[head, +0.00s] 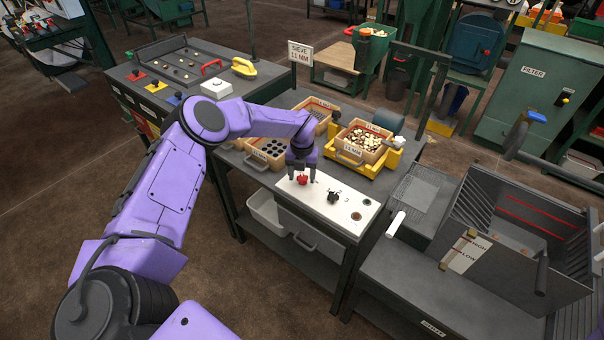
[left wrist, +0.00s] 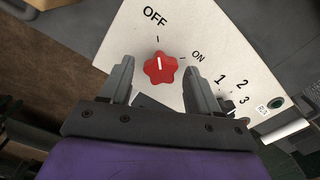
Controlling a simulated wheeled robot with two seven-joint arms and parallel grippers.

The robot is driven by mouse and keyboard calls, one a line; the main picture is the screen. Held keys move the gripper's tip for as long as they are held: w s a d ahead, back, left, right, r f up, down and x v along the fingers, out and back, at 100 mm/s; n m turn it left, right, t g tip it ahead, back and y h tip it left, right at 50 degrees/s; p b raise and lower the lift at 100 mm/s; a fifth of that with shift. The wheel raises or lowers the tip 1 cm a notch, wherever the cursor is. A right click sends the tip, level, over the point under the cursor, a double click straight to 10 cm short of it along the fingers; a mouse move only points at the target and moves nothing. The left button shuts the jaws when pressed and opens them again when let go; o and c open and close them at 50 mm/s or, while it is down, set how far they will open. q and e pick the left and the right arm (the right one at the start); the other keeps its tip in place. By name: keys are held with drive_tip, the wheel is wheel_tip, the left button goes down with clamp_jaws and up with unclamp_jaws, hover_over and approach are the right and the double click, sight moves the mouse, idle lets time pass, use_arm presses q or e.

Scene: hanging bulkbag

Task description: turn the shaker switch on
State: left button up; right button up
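The shaker switch is a red star-shaped knob (head: 302,180) on the white control panel (head: 352,211). In the left wrist view the knob (left wrist: 160,69) has a white pointer line aimed at the OFF mark; the ON mark lies to its right. My left gripper (head: 302,170) is just above the knob in the head view. In the left wrist view its open fingers (left wrist: 157,72) stand on either side of the knob, with visible gaps between. Whether the fingertips are down at knob height is hard to tell. My right gripper is not in view.
A black selector knob (head: 333,197) with marks 1, 2, 3 sits beside the red knob, close to one finger. Behind the panel stand the yellow shaker (head: 379,168) with a wooden sieve box (head: 362,140). A grey bin (head: 520,230) stands to the right.

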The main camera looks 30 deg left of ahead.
use_arm(q)
drive_tip(key=shift+w+f, duration=0.1)
drive_tip(key=c, duration=0.9)
drive_tip(key=shift+o, duration=0.2)
